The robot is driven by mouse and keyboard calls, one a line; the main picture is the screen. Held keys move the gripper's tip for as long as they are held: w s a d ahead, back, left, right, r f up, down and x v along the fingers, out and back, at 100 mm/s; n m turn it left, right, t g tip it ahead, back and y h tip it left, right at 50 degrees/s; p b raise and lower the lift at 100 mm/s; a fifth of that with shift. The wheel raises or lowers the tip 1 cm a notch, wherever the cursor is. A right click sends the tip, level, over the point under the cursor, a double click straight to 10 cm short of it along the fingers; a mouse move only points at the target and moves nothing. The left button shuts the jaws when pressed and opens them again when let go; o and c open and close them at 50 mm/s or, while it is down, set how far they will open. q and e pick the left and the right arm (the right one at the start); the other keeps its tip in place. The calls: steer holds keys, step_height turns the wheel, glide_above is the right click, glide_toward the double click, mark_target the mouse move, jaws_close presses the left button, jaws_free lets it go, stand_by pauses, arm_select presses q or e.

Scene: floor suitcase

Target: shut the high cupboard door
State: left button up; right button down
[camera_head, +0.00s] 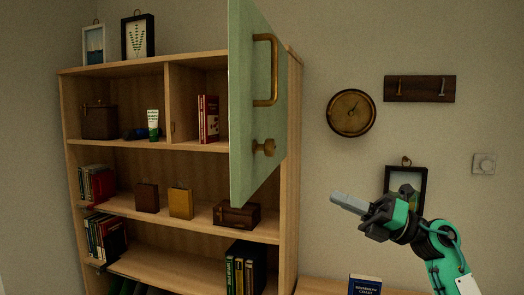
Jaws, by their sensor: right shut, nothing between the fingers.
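The cupboard door (243,100) is pale green and stands open, swung out from the upper part of a wooden shelf unit (292,190). It carries a long brass handle (272,70) and a brass knob (265,147) below it. The upper compartment behind it is exposed. My right gripper (336,196) is shut and empty, to the right of the door and below the knob, apart from the door in the picture. Its fingers point left. My left gripper is not in view.
The shelves hold books (208,119), a white-green tube (153,124) and boxes (236,215). Framed pictures (138,37) stand on top. A round dial (351,113), a hook rack (420,88) and a small frame (406,178) hang on the right wall. A blue book (365,285) stands at the bottom.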

steer(key=s+a+r+n+g+h, duration=0.1)
steer(key=s+a+r+n+h, duration=0.25)
steer(key=s+r+n, duration=0.7)
steer(key=m+p, duration=0.2)
steer(key=p, duration=0.5)
glide_toward(242, 157)
steer(key=shift+h, duration=0.35)
steer(key=x, duration=0.3)
steer(key=r+x, duration=0.1)
steer(key=x, duration=0.1)
steer(key=shift+s+a, duration=0.1)
steer(key=shift+a, duration=0.25)
steer(key=shift+a+f+p, duration=0.1)
steer(key=shift+a+p, duration=0.25)
steer(key=shift+a, duration=0.3)
steer(key=shift+w+f, duration=0.1)
steer(key=shift+w, duration=0.1)
